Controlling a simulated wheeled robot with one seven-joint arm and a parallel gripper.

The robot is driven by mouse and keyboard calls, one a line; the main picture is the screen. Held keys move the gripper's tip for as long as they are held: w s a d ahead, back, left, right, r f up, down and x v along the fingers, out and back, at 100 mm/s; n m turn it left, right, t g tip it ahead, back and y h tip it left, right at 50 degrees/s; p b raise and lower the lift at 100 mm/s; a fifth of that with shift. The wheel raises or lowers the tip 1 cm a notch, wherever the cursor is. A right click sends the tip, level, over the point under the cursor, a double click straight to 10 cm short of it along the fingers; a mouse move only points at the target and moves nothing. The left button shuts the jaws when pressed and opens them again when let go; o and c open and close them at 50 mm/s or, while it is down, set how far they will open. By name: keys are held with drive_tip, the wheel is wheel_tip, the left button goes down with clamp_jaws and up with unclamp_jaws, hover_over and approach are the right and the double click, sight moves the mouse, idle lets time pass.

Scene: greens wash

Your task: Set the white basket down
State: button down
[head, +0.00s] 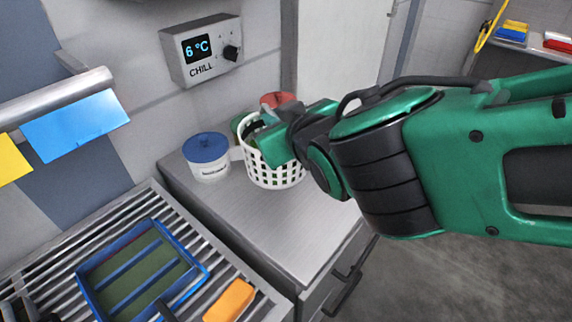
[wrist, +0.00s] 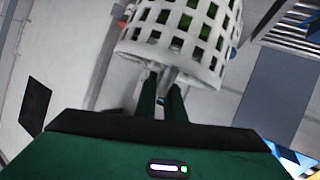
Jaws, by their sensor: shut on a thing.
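The white basket (head: 275,173) is a round, lattice-sided basket with green contents. In the head view it is at or just above the grey metal counter (head: 300,218), near the wall; I cannot tell whether its base touches. It also shows in the wrist view (wrist: 172,38), where green shows through its holes. My gripper (wrist: 163,88) is shut on the basket, its two green fingers reaching to the basket's near edge. In the head view my green arm comes from the right and hides the basket's upper right side and the fingertips.
A blue-lidded white tub (head: 208,158) stands just left of the basket. A reddish thing (head: 277,99) shows behind it. A slatted rack (head: 50,255) holds a blue tray (head: 85,283) and an orange block (head: 230,300). The counter's front is clear.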

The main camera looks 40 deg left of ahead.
drive_tip(key=w+d+f, duration=0.4)
drive_tip(key=w+f, duration=0.6)
drive_tip(key=f, duration=0.1)
idle(0.3)
drive_tip(key=shift+w+d+f, duration=0.1)
drive_tip(key=c, duration=1.8)
unclamp_jaws()
drive_tip(key=shift+c, duration=0.2)
drive_tip(key=v, duration=1.2)
drive_tip(key=shift+w+d, duration=0.1)
